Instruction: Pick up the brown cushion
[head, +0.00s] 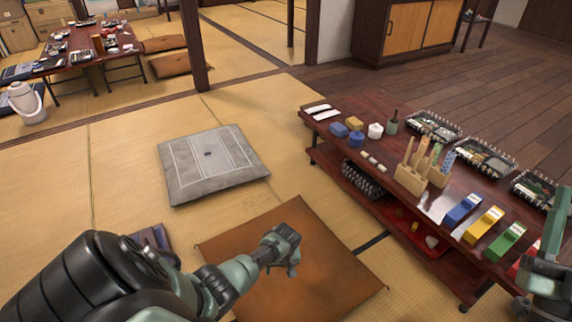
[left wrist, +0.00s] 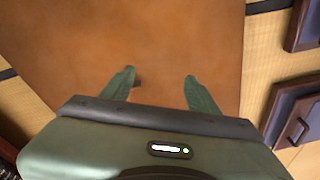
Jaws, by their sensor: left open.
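The brown cushion (head: 335,265) lies flat on the tatami in the lower middle of the head view. It also fills much of the left wrist view (left wrist: 120,35). My left gripper (head: 290,266) is over the cushion, pointing down at it. In the left wrist view its two green fingers (left wrist: 160,77) are apart with nothing between them. I cannot tell how small the gap to the cushion is. My left arm hides the cushion's lower left part. Part of my right arm shows at the right edge; its fingers cannot be made out.
A grey cushion (head: 212,166) lies on the mat behind. A low dark table (head: 335,137) with bento boxes, blocks and utensils stands close on the right. Dark trays (left wrist: 294,120) show in the left wrist view. More brown cushions (head: 183,64) lie by the far table.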

